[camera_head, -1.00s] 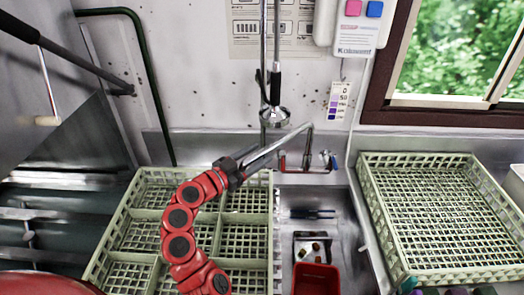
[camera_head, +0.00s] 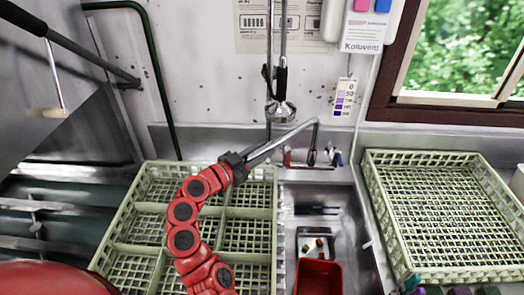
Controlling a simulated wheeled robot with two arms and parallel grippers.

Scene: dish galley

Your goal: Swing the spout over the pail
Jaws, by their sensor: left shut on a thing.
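The metal spout (camera_head: 285,139) rises from the tap (camera_head: 313,156) at the back of the sink and slants left and down, its free end over the left rack. My left gripper (camera_head: 242,162) is shut on the spout near that free end, and its jaws hide the tip. The red pail (camera_head: 318,279) stands in the sink at the bottom of the view, to the right of and nearer than the spout's end. Its lower part is cut off by the picture edge. My right gripper is not in view.
A pale green divided rack (camera_head: 273,228) lies left of the sink under my arm. Another green rack (camera_head: 440,215) stands on the right. A spray head (camera_head: 280,110) hangs behind the spout. A small tray (camera_head: 316,243) lies in the sink behind the pail.

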